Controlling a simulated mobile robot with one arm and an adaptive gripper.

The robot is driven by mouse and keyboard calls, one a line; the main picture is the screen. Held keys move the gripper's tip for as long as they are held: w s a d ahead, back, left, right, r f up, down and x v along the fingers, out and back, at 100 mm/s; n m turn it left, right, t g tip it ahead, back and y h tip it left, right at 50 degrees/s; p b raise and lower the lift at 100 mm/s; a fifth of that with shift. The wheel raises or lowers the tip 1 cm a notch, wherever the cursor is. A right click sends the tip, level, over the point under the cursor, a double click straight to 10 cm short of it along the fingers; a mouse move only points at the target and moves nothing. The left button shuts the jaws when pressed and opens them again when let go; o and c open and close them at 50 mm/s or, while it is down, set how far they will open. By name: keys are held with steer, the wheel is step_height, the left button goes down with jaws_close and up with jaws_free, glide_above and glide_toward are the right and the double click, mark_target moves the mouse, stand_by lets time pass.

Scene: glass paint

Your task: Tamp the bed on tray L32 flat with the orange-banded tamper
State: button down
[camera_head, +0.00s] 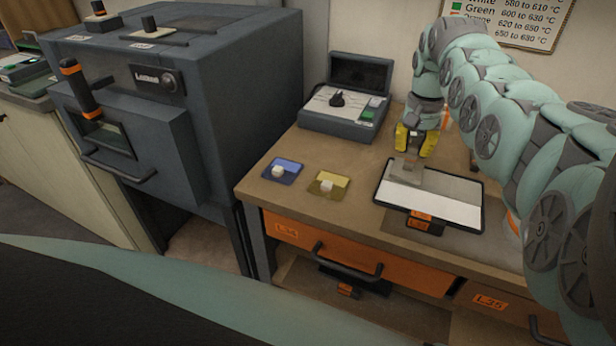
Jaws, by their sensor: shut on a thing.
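The tray (482,224) is a dark-rimmed flat tray on the wooden bench, with an orange label at its front edge too small to read surely. My gripper (414,152), with yellow fingers, is above the tray's far left part. It is shut on the tamper (420,177), whose grey block shows below the fingers, over or on the bed; contact cannot be told. The tamper's band is hidden.
Left of the tray lie a yellow card (328,184) and a blue card (283,171), each with a small pale block. A control box (346,105) stands behind them. A grey kiln (170,100) stands left of the bench. Orange drawers (350,258) are below.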

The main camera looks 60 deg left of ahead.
steer(key=shift+a, duration=0.1)
stand_by(0.3)
steer(key=shift+f+b, duration=0.75)
steer(key=shift+w+f+b, duration=0.1)
steer(key=shift+f+b, duration=0.25)
steer(key=shift+b, duration=0.05)
stand_by(1.1)
steer(key=shift+r+p, duration=0.55)
steer(key=shift+r, duration=0.65)
